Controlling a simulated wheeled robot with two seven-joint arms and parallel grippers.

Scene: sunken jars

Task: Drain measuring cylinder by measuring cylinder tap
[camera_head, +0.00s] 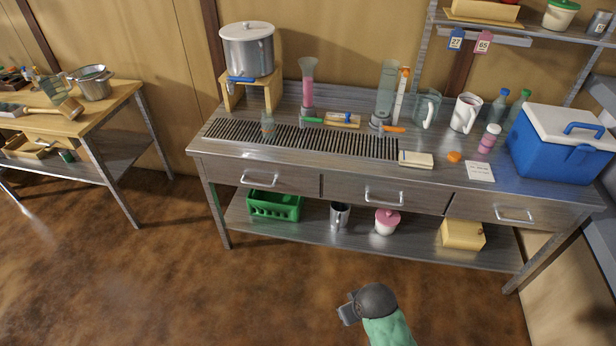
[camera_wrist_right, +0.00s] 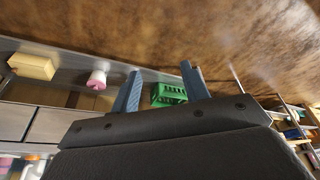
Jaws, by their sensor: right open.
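A clear measuring cylinder (camera_head: 308,84) with a flared top and pink liquid inside stands at the back of the steel bench. A tap with a green handle (camera_head: 313,121) is at its foot; whether it is open is too small to tell. A taller clear cylinder (camera_head: 386,88) stands to the right, with an orange-handled tap (camera_head: 393,129) at its foot. My right gripper (camera_head: 348,308) is low in front of the bench, well away from both. In the right wrist view its two fingers (camera_wrist_right: 161,72) are apart with nothing between them. My left gripper is not in view.
A slotted drain grate (camera_head: 340,141) runs along the bench front; a small clear glass (camera_head: 268,126) stands on it. A steel pot (camera_head: 248,50) sits on a wooden stand at left. A blue cooler (camera_head: 560,150) is at right. Open floor lies before the bench.

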